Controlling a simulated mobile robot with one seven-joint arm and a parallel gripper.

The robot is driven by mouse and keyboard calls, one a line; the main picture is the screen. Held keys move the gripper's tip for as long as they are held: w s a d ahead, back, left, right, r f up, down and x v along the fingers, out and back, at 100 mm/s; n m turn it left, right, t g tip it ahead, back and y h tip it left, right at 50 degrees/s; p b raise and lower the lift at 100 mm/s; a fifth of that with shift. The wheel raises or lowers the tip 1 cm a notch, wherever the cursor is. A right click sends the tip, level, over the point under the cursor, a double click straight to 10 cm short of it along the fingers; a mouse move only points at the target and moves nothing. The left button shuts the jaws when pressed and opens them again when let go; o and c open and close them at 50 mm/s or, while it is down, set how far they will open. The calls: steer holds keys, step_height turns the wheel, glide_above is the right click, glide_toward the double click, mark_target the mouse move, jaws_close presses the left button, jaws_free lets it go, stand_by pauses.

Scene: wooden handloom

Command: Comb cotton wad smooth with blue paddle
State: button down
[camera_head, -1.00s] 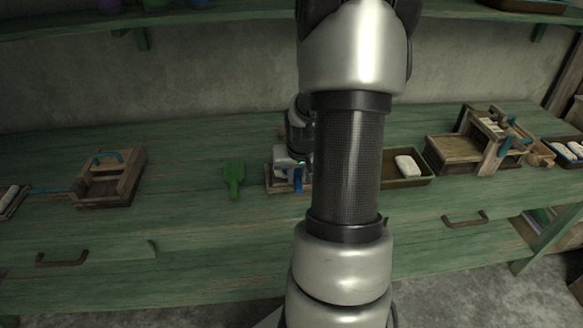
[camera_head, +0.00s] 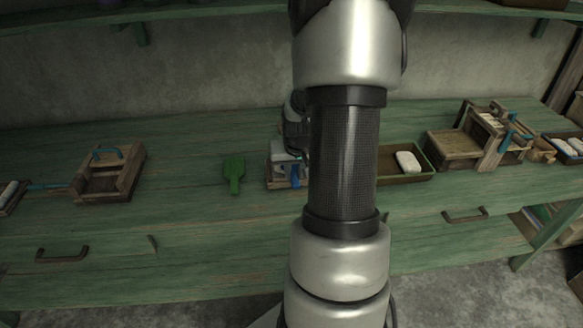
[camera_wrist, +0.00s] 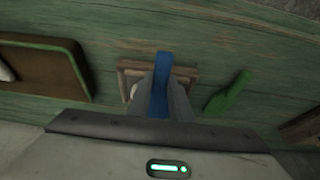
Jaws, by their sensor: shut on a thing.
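The blue paddle (camera_wrist: 160,84) is in my gripper (camera_wrist: 162,100), which is shut on it over a small wooden frame. In the head view the blue paddle (camera_head: 296,176) shows as a short strip below my gripper (camera_head: 290,160). The wooden frame (camera_wrist: 186,72) lies under the paddle on the bench; it also shows in the head view (camera_head: 272,184). A small pale bit (camera_wrist: 134,90) inside the frame's left side in the wrist view may be the cotton wad; most of it is hidden by the paddle and fingers.
A green paddle (camera_head: 234,174) lies left of the frame. A tray (camera_head: 412,178) with a white wad (camera_head: 408,161) stands to the right, partly behind my arm. A wooden box (camera_head: 108,190) is at left, a wooden loom-like device (camera_head: 455,148) at right.

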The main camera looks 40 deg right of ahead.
steer(key=shift+w+a, duration=0.45)
steer(key=shift+a, duration=0.3)
steer(key=shift+r, duration=0.1)
steer(key=shift+s+d+p, duration=0.2)
steer(key=shift+s+d, duration=0.15)
steer(key=shift+d, duration=0.25)
steer(key=shift+s+d+p, duration=0.15)
steer(key=shift+s+d, duration=0.2)
steer(key=shift+d, duration=0.2)
steer(key=shift+s+d+p, duration=0.3)
steer(key=shift+s+d, duration=0.35)
steer(key=shift+d, duration=0.35)
steer(key=shift+w+a+f+b, duration=0.1)
steer(key=shift+w+a+b, duration=0.25)
steer(key=shift+a, duration=0.25)
steer(key=shift+w+a+f+b, duration=0.1)
steer(key=shift+w+a+b, duration=0.15)
steer(key=shift+w+a, duration=0.25)
steer(key=shift+w+a+r+b, duration=0.15)
steer(key=shift+w+a, duration=0.1)
steer(key=shift+a, duration=0.3)
steer(key=shift+w+a+b, duration=0.15)
steer(key=shift+w+a, duration=0.1)
steer(key=shift+a, duration=0.25)
steer(key=shift+d, duration=0.1)
